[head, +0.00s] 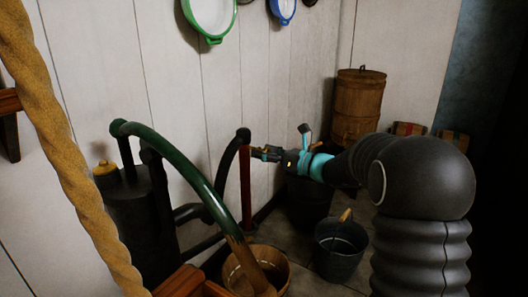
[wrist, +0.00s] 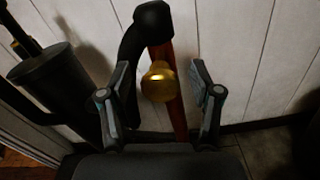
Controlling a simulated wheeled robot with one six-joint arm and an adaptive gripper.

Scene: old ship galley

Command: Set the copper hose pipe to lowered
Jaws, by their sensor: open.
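The reddish copper pipe (head: 246,192) hangs nearly upright below a black bent hose (head: 230,155), close to the plank wall in the head view. In the wrist view the copper pipe (wrist: 179,116) runs down from the black elbow (wrist: 153,22), with a round brass knob (wrist: 158,82) in front of it. My gripper (head: 256,152) is at the upper part of the pipe, coming from the right. In the wrist view my gripper (wrist: 160,92) is open, one finger on each side of the knob and pipe, with gaps on both sides. The pipe's lower end is hidden in the wrist view.
A dark green hose (head: 185,155) arches in front, its copper-coloured end over a wooden tub (head: 283,268). A black cylinder (head: 128,215) stands left. A metal bucket (head: 341,250), a dark barrel (head: 308,205) and a wooden barrel (head: 358,100) stand right. A rope (head: 65,140) crosses the left foreground.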

